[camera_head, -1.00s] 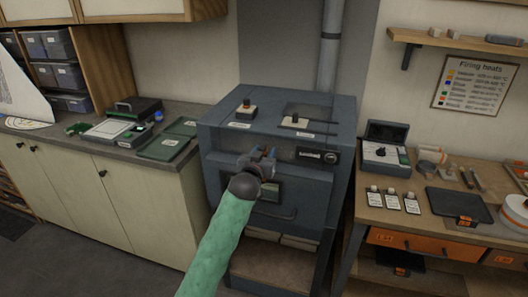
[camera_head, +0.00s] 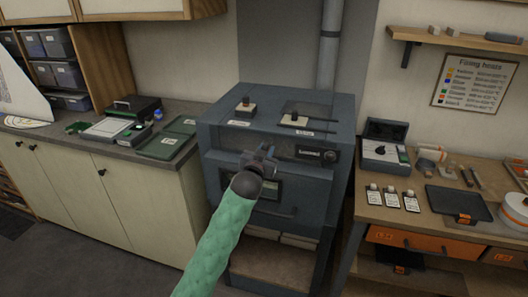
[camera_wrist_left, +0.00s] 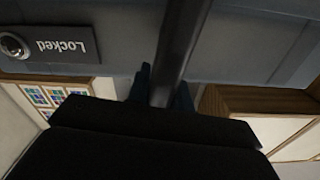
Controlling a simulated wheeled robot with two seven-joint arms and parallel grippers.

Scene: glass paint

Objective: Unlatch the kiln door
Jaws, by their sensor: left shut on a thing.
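The kiln (camera_head: 222,130) is a blue-grey metal box in the middle of the head view. Its front door has a small window (camera_head: 269,189) and a bar handle (camera_head: 280,213). My left gripper (camera_head: 266,152) is at the upper front of the kiln. In the wrist view, its fingers (camera_wrist_left: 163,90) are shut on a dark latch bar (camera_wrist_left: 182,35), one on each side. A plate reading "Locked" (camera_wrist_left: 62,47) shows upside down there, and the plate (camera_head: 309,154) is right of the gripper in the head view. My gripper and arm hide part of the door. My right gripper is out of view.
A workbench (camera_head: 372,213) with a control box (camera_head: 385,152), small labelled cards and a dark tray (camera_head: 457,204) stands right of the kiln. A counter (camera_head: 100,143) with green folders is at left. Two items with black knobs sit on the kiln top.

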